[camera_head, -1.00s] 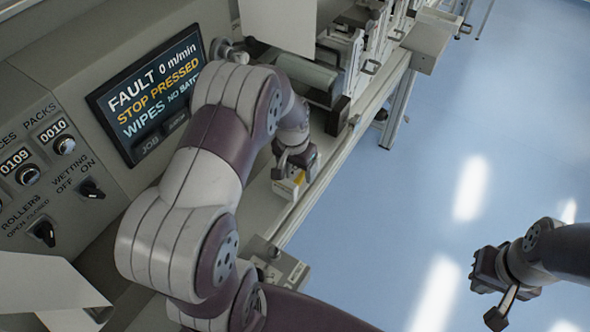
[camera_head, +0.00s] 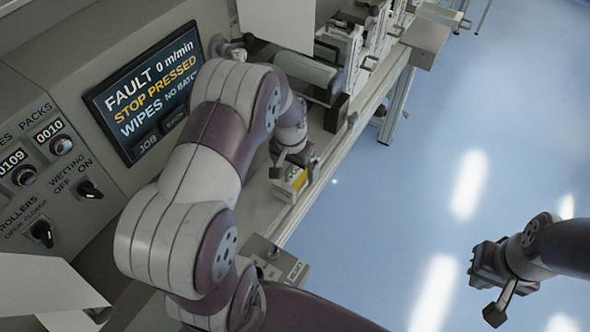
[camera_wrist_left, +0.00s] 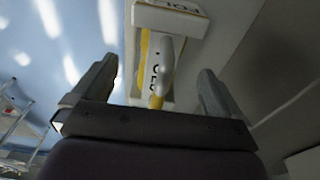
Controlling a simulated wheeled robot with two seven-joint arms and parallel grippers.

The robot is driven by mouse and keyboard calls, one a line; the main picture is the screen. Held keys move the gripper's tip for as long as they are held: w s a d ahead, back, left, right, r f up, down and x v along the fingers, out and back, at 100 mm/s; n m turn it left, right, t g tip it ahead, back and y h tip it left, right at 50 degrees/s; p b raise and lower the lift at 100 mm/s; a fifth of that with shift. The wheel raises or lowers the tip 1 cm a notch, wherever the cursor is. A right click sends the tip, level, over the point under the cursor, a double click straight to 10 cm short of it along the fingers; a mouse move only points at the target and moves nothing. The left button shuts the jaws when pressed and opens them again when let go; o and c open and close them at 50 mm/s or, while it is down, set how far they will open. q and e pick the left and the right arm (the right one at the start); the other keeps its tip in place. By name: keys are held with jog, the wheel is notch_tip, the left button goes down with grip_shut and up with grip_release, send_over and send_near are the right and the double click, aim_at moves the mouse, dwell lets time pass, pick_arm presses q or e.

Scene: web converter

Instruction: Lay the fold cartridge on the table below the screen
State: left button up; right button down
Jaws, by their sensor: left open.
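The fold cartridge (camera_head: 288,188) is a small white block with a yellow part, on the light table (camera_head: 262,207) near its front edge, to the right of and below the screen (camera_head: 148,92). My left gripper (camera_head: 293,160) is just above and behind it in the head view. In the left wrist view the cartridge (camera_wrist_left: 168,20) has lettering and a grey upright grip between my open fingers, with a gap on each side. I cannot tell whether it rests fully on the table. My right gripper (camera_head: 490,285) hangs over the floor, its jaw state unclear.
A panel with knobs (camera_head: 62,145) is at the left. Machine units with a grey roller (camera_head: 306,70) stand beyond my left arm. The blue floor (camera_head: 410,190) is open on the right.

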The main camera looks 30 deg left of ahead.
aim_at(294, 177)
pick_arm(q)
notch_tip(294, 177, up, 10)
jog(key=s+b, duration=0.1)
jog(key=s, duration=0.1)
jog(key=s+d, duration=0.7)
jog(key=s, duration=0.4)
jog(key=shift+s+d+f+n, duration=0.15)
jog(key=shift+f+n, duration=0.15)
jog(key=shift+f, duration=0.15)
